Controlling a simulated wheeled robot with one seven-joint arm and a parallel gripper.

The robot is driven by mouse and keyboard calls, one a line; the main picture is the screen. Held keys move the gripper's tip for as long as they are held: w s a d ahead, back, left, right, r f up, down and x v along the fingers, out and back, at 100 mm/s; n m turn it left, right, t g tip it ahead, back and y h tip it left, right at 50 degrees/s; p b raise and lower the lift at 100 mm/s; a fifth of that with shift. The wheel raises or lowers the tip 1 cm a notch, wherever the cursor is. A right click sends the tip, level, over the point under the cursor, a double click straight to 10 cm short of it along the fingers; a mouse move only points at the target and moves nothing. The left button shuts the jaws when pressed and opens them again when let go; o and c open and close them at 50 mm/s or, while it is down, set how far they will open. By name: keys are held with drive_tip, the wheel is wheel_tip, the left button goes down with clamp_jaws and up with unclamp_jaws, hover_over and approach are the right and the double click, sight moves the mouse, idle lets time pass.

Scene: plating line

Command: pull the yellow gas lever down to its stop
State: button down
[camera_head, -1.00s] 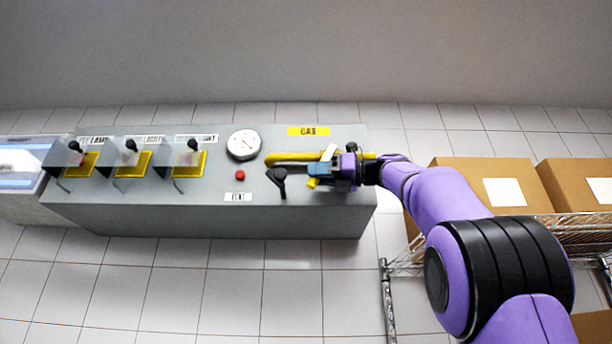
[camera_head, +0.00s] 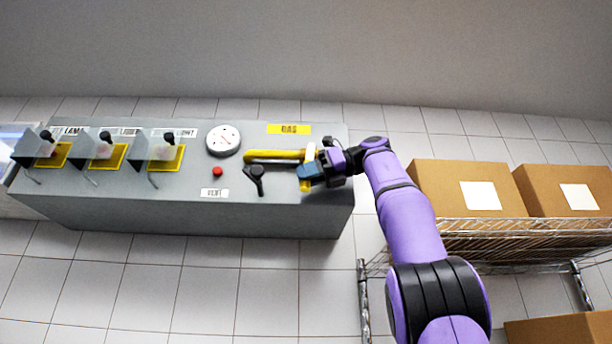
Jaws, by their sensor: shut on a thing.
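The grey console carries a yellow GAS label (camera_head: 289,129) with a yellow pipe (camera_head: 270,156) running level below it. The yellow gas lever (camera_head: 305,186) is at the pipe's right part, and its lower end shows just below my gripper. My gripper (camera_head: 311,170) reaches in from the right and is shut on the lever. The blue fingers and dark gripper body hide most of the lever, so its exact angle and its stop cannot be told.
A black knob lever (camera_head: 256,178), a red button (camera_head: 217,171) and a round gauge (camera_head: 223,140) sit left of my gripper. Several yellow-plated stations line the console's left. Cardboard boxes (camera_head: 462,195) stand on a wire rack (camera_head: 480,229) at the right.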

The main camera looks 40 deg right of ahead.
idle(0.5)
drive_tip(key=c, duration=0.9)
unclamp_jaws()
drive_tip(key=shift+a, duration=0.2)
